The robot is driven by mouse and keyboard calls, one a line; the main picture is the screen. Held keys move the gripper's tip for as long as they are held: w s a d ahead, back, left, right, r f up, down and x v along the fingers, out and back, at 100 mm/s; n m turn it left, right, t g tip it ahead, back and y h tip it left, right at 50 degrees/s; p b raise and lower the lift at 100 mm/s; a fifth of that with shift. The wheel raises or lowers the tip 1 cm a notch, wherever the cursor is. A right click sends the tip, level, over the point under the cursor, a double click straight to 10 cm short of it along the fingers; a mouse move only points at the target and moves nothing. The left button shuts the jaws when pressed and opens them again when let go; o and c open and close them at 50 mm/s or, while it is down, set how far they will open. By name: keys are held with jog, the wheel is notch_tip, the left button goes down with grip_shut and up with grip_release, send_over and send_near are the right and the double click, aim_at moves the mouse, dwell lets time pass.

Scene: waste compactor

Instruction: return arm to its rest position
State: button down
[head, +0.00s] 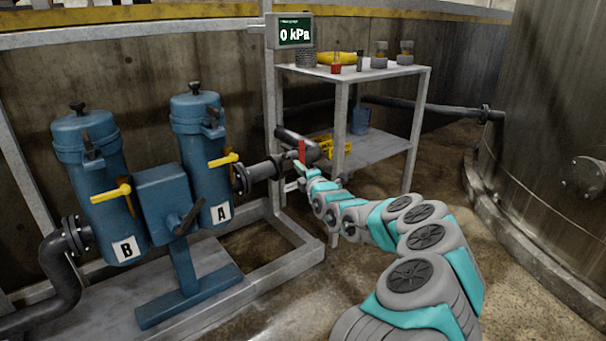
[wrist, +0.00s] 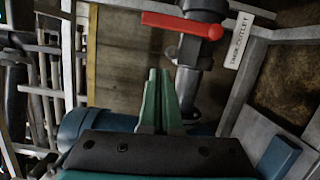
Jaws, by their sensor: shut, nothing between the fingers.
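My arm (head: 424,237) stretches from the bottom right of the head view toward the pipe beside the blue filter housings. My gripper (head: 300,170) is at its far end, close to a red valve handle (head: 302,151). In the wrist view my gripper (wrist: 158,75) shows two green fingers together, with nothing between them. The red handle (wrist: 182,24) lies just beyond the fingertips there, crosswise to the pipe (wrist: 190,60).
Blue housings A (head: 202,150) and B (head: 100,190) with yellow handles stand on a frame at left. A gauge (head: 294,32) reads 0 kPa. A metal shelf (head: 385,72) with jars stands behind my gripper. A large tank (head: 550,120) is at right. Floor between is clear.

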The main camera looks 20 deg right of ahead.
jog(key=s+a+r+n+y, duration=0.5)
jog(key=a+r+n, duration=0.3)
jog(key=a+r, duration=0.15)
jog(key=s+a+r+n+y, duration=0.5)
jog(key=a+r+n, duration=0.25)
jog(key=a, duration=0.25)
jog(key=s+a+r+n+g+y, duration=0.2)
jog(key=s+a+n+g+y, duration=0.4)
jog(key=s+a+n+g, duration=1)
jog(key=s+a+f+n+g+h, duration=0.1)
jog(key=s+f+n+h, duration=0.1)
jog(key=s+f+n, duration=0.45)
jog(key=s+a+f+n+h+p, duration=0.1)
jog(key=s+f+n+h, duration=0.15)
jog(key=s, duration=0.65)
jog(key=s+a+f+n+g+h, duration=0.1)
jog(key=s+f+n+h, duration=0.1)
jog(key=s+f+n, duration=0.35)
jog(key=s+d+f+n+g+h, duration=0.1)
jog(key=s+d+f+n+h, duration=0.2)
jog(key=s+d, duration=0.4)
jog(key=s+d+f+n+g+h, duration=0.1)
jog(key=s+d+f+n+h, duration=0.2)
jog(key=d, duration=1.2)
jog(key=s+f+h, duration=0.3)
jog(key=s+h, duration=0.1)
jog(key=s, duration=0.1)
jog(key=shift+s+d, duration=0.25)
jog(key=shift+d, duration=0.1)
